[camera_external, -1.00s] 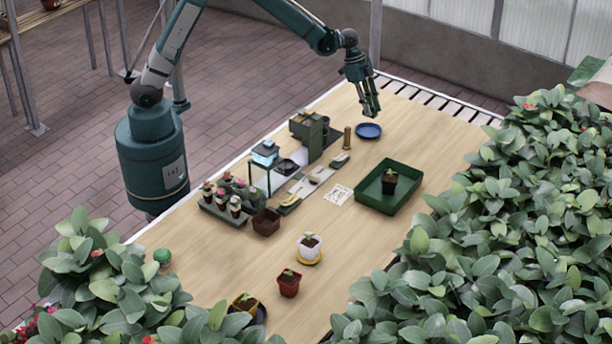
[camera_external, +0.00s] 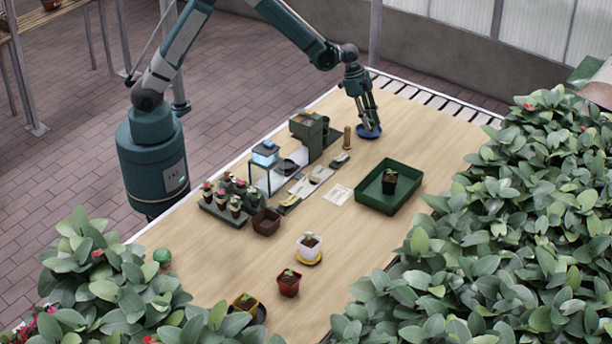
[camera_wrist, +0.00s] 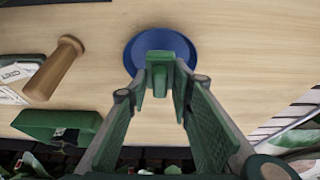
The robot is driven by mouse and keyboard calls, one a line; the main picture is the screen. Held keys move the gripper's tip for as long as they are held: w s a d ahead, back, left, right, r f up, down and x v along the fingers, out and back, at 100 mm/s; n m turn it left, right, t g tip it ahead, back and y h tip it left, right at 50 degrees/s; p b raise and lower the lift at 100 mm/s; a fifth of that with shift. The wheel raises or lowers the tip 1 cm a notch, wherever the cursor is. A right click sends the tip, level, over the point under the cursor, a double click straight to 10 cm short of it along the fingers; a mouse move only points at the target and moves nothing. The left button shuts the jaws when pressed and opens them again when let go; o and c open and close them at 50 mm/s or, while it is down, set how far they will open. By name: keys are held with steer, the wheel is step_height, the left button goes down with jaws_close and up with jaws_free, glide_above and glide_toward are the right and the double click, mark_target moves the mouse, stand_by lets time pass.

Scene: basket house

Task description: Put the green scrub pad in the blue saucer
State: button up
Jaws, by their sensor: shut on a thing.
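The blue saucer (camera_external: 362,134) lies on the table near its far end. It also shows in the wrist view (camera_wrist: 135,54), directly beyond my fingertips. My gripper (camera_external: 370,124) is low over the saucer, pointing down. In the wrist view, my gripper (camera_wrist: 161,88) is closed on a small green block, which looks like the green scrub pad (camera_wrist: 160,72), in front of the saucer. Whether the pad touches the saucer I cannot tell. In the external view the fingers hide the pad.
A wooden peg (camera_external: 347,138) stands left of the saucer. A dark green tray (camera_external: 411,199) with a small pot is nearer the camera. Tools and a grey-green box (camera_external: 310,128) stand to the left. Bare table lies right of the saucer.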

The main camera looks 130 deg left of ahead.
steer(key=shift+f, duration=0.85)
steer(key=shift+f, duration=0.1)
steer(key=o, duration=0.8)
steer(key=shift+o, duration=0.2)
steer(key=p+v, duration=0.2)
steer(key=v, duration=1)
